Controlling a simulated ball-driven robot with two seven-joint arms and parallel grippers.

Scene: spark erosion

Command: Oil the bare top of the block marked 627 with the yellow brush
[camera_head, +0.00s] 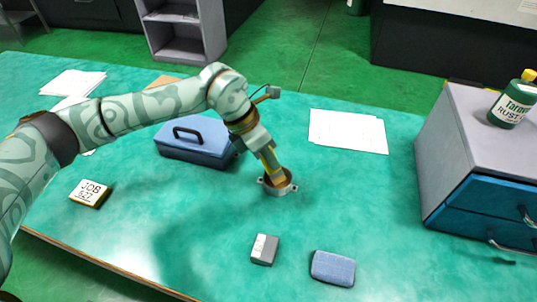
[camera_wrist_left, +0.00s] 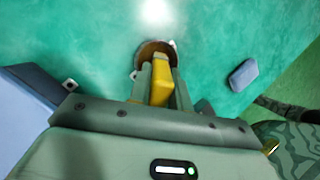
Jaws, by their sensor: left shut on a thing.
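My left gripper (camera_head: 268,160) is shut on the yellow brush (camera_wrist_left: 160,85). It points down into a small round metal cup (camera_head: 277,187) with side lugs, which also shows in the left wrist view (camera_wrist_left: 145,48). The brush's lower end is hidden in the cup. A plate marked "JOB 627" (camera_head: 90,193) lies on the table at the left, white on top with dark yellowish edges. A small block (camera_head: 264,249), part light and part dark grey on top, sits in front of the cup; I cannot read its marks. My right gripper is not in view.
A blue toolbox (camera_head: 195,145) stands behind my left forearm. A blue pad (camera_head: 333,268) lies at the front. Papers (camera_head: 347,131) lie at the back. A grey drawer cabinet (camera_head: 460,140) with a green bottle (camera_head: 512,103) stands right. The table's front left is clear.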

